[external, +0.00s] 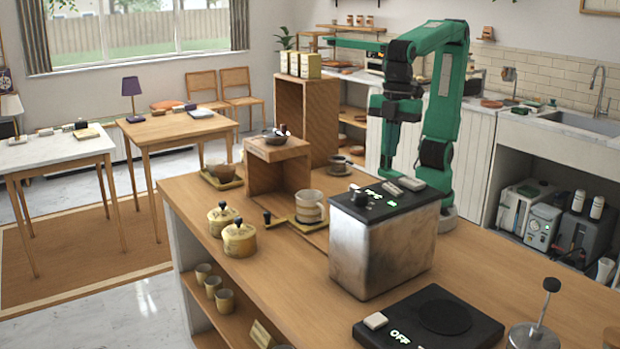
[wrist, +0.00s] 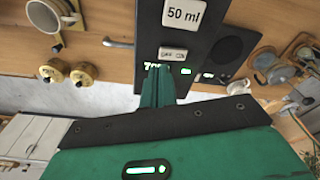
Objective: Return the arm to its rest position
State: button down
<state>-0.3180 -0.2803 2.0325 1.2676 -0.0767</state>
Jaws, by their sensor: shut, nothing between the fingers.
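My arm (external: 452,75) is green with black joints. It rises from its base behind the metal coffee machine (external: 382,250), bends at the top and folds forward. My gripper (external: 386,158) hangs from it, pointing down above the counter behind the machine. In the wrist view my gripper's green fingers (wrist: 158,70) are together, with nothing between them. Their tips overlap the machine's dark top in that view, but they look apart from it. The machine shows a "50 ml" label (wrist: 183,14) and a lit green display.
A wooden stand (external: 278,165), a mug (external: 310,207) and two yellow pots (external: 239,239) are on the counter left of the machine. A black hot plate (external: 430,318) reading OFF and a plunger (external: 540,325) are at the front right. Bare counter (external: 285,290) lies along the front.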

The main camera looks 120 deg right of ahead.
jog(key=s+d+f+m+t, duration=0.4)
jog(key=s+d, duration=0.2)
jog(key=d, duration=0.3)
jog(key=shift+d+f+m, duration=0.15)
jog(key=shift+f+m, duration=0.05)
jog(key=shift+m, duration=0.1)
